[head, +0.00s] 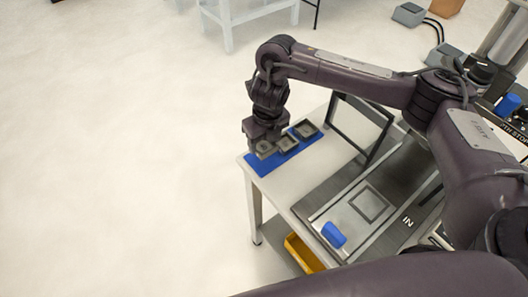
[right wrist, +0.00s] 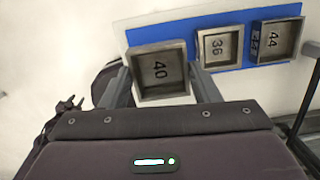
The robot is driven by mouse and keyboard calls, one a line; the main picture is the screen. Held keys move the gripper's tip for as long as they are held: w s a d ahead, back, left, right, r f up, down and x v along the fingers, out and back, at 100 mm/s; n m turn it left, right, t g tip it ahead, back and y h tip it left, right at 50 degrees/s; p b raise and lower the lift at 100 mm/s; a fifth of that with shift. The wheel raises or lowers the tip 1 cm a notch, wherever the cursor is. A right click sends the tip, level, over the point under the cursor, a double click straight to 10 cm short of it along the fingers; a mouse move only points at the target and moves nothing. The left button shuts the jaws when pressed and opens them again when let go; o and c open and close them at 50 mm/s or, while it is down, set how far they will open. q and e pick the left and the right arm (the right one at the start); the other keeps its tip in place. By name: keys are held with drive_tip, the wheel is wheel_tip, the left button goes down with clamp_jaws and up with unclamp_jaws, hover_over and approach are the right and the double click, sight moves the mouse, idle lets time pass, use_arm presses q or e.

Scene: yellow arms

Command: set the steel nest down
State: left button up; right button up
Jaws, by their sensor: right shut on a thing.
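The steel nest (right wrist: 161,71), a square open metal tray marked 40, sits between the fingers of my right gripper (right wrist: 165,88). The gripper is shut on it. In the head view my right gripper (head: 263,143) is at the near left end of the blue mat (head: 263,165), with the nest partly hidden under it. In the right wrist view the nest overlaps the end of the blue mat (right wrist: 200,28); whether it touches the mat or hangs just above, I cannot tell. My left gripper is out of view.
Two similar nests, marked 36 (right wrist: 218,47) and 44 (right wrist: 275,40), sit in a row on the mat. The white table (head: 285,187) also carries a dark upright frame (head: 360,125), a grey plate marked IN with a square recess (head: 369,206), and a blue block (head: 333,234).

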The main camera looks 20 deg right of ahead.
sight(264, 148)
wheel_tip(264, 148, down, 4)
drive_tip(key=shift+f+b, duration=0.1)
drive_tip(key=shift+b, duration=0.5)
drive_tip(key=shift+w+f, duration=0.1)
drive_tip(key=shift+f, duration=0.3)
drive_tip(key=shift+f, duration=0.15)
drive_tip(key=o, duration=0.9)
drive_tip(key=shift+o, duration=0.2)
